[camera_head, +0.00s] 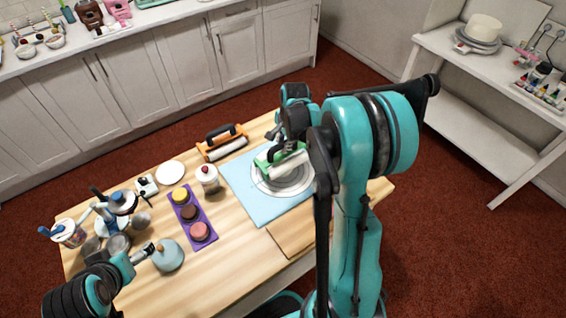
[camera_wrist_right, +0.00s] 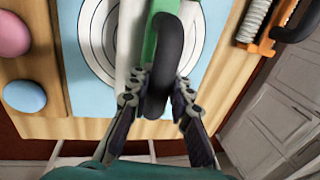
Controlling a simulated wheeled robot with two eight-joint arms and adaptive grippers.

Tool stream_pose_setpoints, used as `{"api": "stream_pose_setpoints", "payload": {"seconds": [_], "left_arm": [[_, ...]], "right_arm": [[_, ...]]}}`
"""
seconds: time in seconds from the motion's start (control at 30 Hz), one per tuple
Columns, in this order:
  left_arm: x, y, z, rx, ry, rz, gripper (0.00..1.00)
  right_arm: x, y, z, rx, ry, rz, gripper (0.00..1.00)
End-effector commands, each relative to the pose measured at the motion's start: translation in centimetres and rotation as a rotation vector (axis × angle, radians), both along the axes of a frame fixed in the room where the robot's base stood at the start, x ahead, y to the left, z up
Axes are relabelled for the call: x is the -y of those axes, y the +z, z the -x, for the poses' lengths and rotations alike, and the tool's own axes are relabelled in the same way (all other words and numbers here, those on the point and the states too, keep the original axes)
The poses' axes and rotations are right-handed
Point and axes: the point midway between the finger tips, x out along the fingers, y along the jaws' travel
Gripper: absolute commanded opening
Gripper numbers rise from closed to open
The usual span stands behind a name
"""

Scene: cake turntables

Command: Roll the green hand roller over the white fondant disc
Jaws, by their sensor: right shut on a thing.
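The green hand roller (camera_head: 268,158) has a green frame, a white cylinder and a black handle. It is over the pale disc with concentric rings (camera_head: 285,189), which lies on the light blue mat (camera_head: 248,190). The disc also shows in the right wrist view (camera_wrist_right: 100,60), partly covered by the roller's green frame (camera_wrist_right: 150,35). I cannot tell whether the cylinder touches the disc. My right gripper (camera_wrist_right: 156,92) is shut on the roller's black handle. My left gripper (camera_head: 147,252) is low on the left, beside a blue-grey round object; its fingers are too small to read.
An orange roller (camera_head: 222,149) lies behind the mat. A purple tray (camera_head: 206,221) with small cakes, a lidded jar (camera_head: 208,180) and a white plate (camera_head: 170,173) stand left of it. A wooden board (camera_head: 293,235) is in front. My right arm hides the table's right part.

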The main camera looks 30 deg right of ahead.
Motion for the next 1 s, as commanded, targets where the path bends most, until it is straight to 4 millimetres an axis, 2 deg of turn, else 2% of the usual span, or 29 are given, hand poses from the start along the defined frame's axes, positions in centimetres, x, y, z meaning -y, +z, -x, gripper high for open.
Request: {"api": "stream_pose_setpoints", "payload": {"seconds": [1.0], "left_arm": [[0.0, -1.7, 0.0, 0.000, 0.000, 0.000, 0.84]], "right_arm": [[0.0, -2.1, 0.0, 0.000, 0.000, 0.000, 0.00]]}}
